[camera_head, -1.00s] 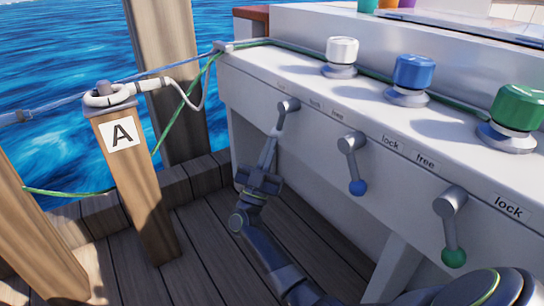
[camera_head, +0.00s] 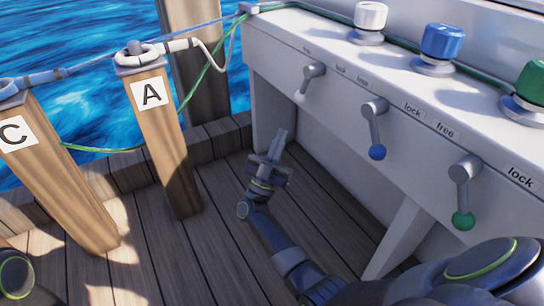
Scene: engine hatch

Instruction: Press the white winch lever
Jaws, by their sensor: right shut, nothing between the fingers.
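The white winch lever (camera_head: 307,82) is on the front of the pale console. Its pivot is at the upper right and its white knob hangs down and to the left. My right gripper (camera_head: 281,136) is shut and empty, pointing up. In the picture its tips are below and a little left of the white knob, with a visible gap between them. The white winch (camera_head: 370,20) stands on the console top, behind and to the right of its lever. My left gripper is not in view.
A blue-knobbed lever (camera_head: 376,130) and a green-knobbed lever (camera_head: 463,192) sit to the right on the console. Blue (camera_head: 441,44) and green (camera_head: 530,92) winches stand above. Wooden posts A (camera_head: 165,140) and C (camera_head: 55,175) carry ropes at left. Open deck lies between.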

